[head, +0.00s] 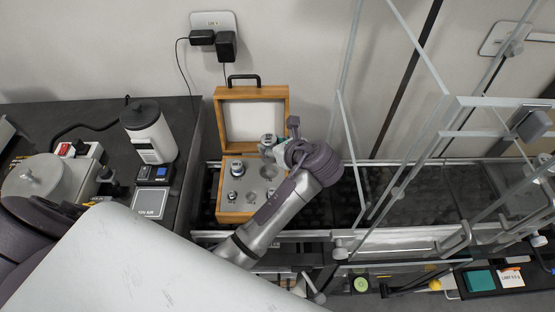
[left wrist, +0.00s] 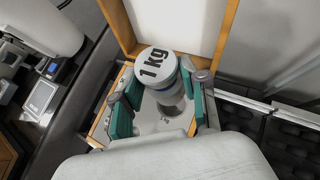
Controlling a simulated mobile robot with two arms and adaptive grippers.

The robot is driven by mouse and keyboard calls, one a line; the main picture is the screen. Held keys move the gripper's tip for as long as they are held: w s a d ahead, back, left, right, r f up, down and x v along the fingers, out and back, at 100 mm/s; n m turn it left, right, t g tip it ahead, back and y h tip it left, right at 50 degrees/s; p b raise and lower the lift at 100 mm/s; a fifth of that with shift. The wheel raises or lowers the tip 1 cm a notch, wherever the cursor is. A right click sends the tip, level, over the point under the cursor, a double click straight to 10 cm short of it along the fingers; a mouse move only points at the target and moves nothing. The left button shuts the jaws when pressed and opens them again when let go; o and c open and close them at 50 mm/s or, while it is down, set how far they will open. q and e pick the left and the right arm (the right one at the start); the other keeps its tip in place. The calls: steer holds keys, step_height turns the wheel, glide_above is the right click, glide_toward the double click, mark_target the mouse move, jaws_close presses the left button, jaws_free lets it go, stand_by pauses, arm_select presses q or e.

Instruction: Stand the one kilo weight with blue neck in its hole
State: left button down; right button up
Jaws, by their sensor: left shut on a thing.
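The one kilo weight (left wrist: 160,66), a silvery weight with "1 kg" on its top, stands between the green-padded fingers of my left gripper (left wrist: 158,95). The gripper is shut on it. In the head view the weight (head: 267,140) shows over the back part of the open wooden box, beside my left gripper (head: 278,151). The wooden box (head: 224,211) has a pale panel with round holes. An empty-looking hole (head: 268,172) lies just in front of the held weight. The weight's base and its exact height over the panel are hard to tell. My right gripper does not show.
Another large weight (head: 237,166) stands in the box at left, with smaller weights in front. The raised lid (head: 254,120) is behind. A glass-panelled frame (head: 400,120) stands at right. A dark table with a white cylindrical device (head: 148,132) and a small scale (head: 150,203) is at left.

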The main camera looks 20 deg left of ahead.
mark_target(273, 160)
arm_select(q)
steer(key=f, duration=0.4)
steer(key=shift+s+f, duration=0.2)
steer(key=shift+s, duration=0.2)
steer(key=shift+f, duration=0.35)
steer(key=shift+w+f, duration=0.1)
steer(key=shift+f, duration=0.2)
steer(key=shift+f+b, duration=0.3)
steer(key=shift+f, duration=1.45)
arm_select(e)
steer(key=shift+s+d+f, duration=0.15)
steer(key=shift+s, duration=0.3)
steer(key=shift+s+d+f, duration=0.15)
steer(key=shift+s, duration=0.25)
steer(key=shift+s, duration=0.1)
arm_select(q)
steer(key=c, duration=0.6)
jaws_free()
steer(key=shift+f, duration=0.15)
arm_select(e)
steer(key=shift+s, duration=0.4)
